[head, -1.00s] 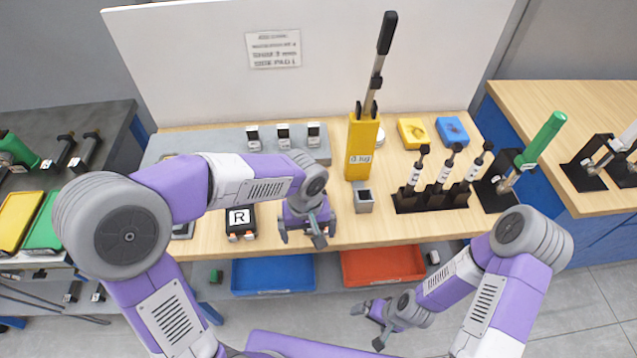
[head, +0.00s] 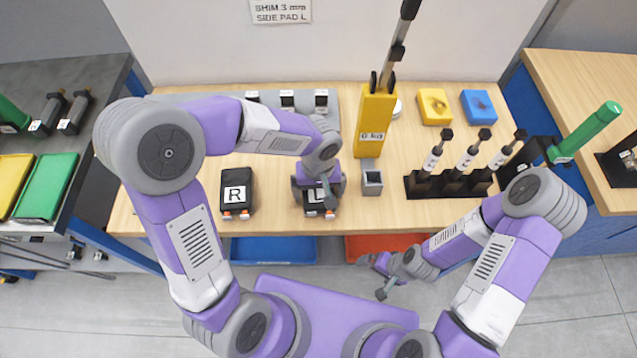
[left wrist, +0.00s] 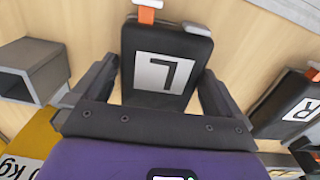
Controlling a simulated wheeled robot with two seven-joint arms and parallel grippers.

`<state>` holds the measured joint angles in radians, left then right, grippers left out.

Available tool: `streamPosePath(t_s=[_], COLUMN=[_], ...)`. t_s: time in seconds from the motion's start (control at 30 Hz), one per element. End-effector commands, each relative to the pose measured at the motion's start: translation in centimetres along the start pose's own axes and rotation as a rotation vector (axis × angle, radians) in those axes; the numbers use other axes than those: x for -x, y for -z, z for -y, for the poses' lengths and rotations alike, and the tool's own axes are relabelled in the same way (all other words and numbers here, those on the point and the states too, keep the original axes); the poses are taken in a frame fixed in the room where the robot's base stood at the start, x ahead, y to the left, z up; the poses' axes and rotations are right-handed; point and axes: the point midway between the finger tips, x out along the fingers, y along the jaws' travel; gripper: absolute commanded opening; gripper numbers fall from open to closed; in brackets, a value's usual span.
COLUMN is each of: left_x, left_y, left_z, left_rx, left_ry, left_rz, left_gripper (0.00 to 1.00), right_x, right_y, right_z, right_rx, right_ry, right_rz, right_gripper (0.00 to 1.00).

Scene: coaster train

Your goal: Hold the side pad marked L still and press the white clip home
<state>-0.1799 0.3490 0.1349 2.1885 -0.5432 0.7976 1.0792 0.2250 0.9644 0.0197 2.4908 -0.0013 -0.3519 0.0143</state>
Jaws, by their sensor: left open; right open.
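The black side pad marked L (left wrist: 165,75) lies on the table, its label showing in the left wrist view. In the head view this pad (head: 318,209) is mostly covered by my left gripper (head: 319,192). The left gripper is open, with one finger on each side of the pad; I cannot tell whether they touch it. A white clip (left wrist: 149,3) with an orange part shows at the pad's end and sticks out beyond its edge. My right gripper (head: 376,277) is open and empty, in front of the table edge.
A side pad marked R (head: 237,190) lies left of the L pad. A small grey square holder (head: 372,180) and a yellow block (head: 373,125) with a tall tool stand to the right. A black rack (head: 450,184) holds several tools. Blue (head: 273,250) and red bins lie below the table.

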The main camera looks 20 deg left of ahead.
Motion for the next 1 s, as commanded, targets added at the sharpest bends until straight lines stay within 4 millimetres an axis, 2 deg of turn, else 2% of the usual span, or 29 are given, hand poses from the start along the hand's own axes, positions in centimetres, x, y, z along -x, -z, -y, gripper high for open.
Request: streamPosePath(t_s=[0.3,0.37,0.67,1.0], left_x=[-0.34,-0.33,-0.31,-0.29], left_y=[0.02,0.02,0.02,0.03], left_z=[-0.01,-0.01,-0.02,-0.03], left_rx=[0.000,0.000,-0.001,-0.001], left_ry=[-0.001,-0.001,-0.001,-0.001], left_rz=[-0.001,-0.001,-0.001,-0.002], left_gripper=[1.00,0.92,0.46,0.45], right_x=[-0.06,-0.06,-0.07,-0.06], right_y=[0.01,0.01,0.01,0.01], right_z=[-0.01,-0.01,-0.02,-0.02], right_rx=[0.000,0.000,0.000,0.000], right_ry=[0.000,0.000,0.000,0.000], right_rz=[0.000,0.000,0.000,0.000], right_gripper=[1.00,1.00,1.00,1.00])
